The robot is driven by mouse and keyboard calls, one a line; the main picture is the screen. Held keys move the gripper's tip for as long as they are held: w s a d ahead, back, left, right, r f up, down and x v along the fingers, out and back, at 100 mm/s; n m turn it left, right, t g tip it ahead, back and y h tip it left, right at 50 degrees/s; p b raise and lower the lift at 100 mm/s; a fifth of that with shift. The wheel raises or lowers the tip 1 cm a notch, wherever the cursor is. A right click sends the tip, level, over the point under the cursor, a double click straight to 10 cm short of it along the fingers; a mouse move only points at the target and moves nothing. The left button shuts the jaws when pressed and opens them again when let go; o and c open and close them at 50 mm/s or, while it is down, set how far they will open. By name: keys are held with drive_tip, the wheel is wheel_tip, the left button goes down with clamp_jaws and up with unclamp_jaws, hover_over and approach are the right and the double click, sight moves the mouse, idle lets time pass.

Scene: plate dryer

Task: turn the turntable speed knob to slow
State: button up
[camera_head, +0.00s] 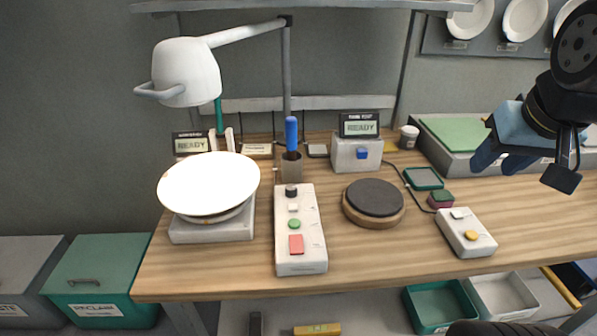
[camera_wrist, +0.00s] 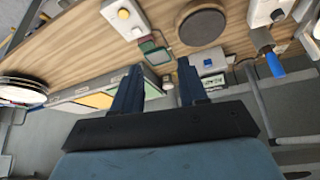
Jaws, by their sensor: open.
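The white control panel (camera_head: 301,255) stands upright-lengthwise at the middle of the bench. It carries a dark round knob (camera_head: 291,191) at its far end, then a white, a green and a red button nearer the front. I cannot read the knob's setting. The turntable (camera_head: 212,230) is left of the panel, with a bright white plate (camera_head: 208,184) on it. My gripper (camera_head: 498,162) is open and empty, raised at the right, well away from the knob. In the wrist view its two blue fingers (camera_wrist: 159,68) are apart with nothing between them.
A lamp (camera_head: 186,72) hangs above the plate. A blue-handled tool (camera_head: 291,133) stands in a holder behind the panel. A dark round pad (camera_head: 375,197) and a second control box (camera_head: 466,233) with a yellow knob lie to the right. The bench front right of the panel is clear.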

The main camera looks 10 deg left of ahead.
drive_tip(key=shift+o, duration=1.5)
drive_tip(key=shift+w+a+r, duration=0.1)
drive_tip(key=shift+w, duration=0.1)
drive_tip(key=w+a+r+m+g+y, duration=0.1)
drive_tip(key=w+a+m+g, duration=0.1)
drive_tip(key=w+a, duration=0.5)
drive_tip(key=m+g+y, duration=0.1)
drive_tip(key=m+g, duration=0.3)
drive_tip(key=g, duration=0.4)
hover_over(292, 186)
drive_tip(key=w+d, duration=0.3)
drive_tip(key=w, duration=0.2)
wheel_tip(292, 186, down, 12)
drive_tip(key=r, duration=0.1)
drive_tip(key=x, duration=1.4)
drive_tip(key=shift+w+a+f, duration=0.15)
drive_tip(key=shift+w+a, duration=0.05)
drive_tip(key=shift+w, duration=0.05)
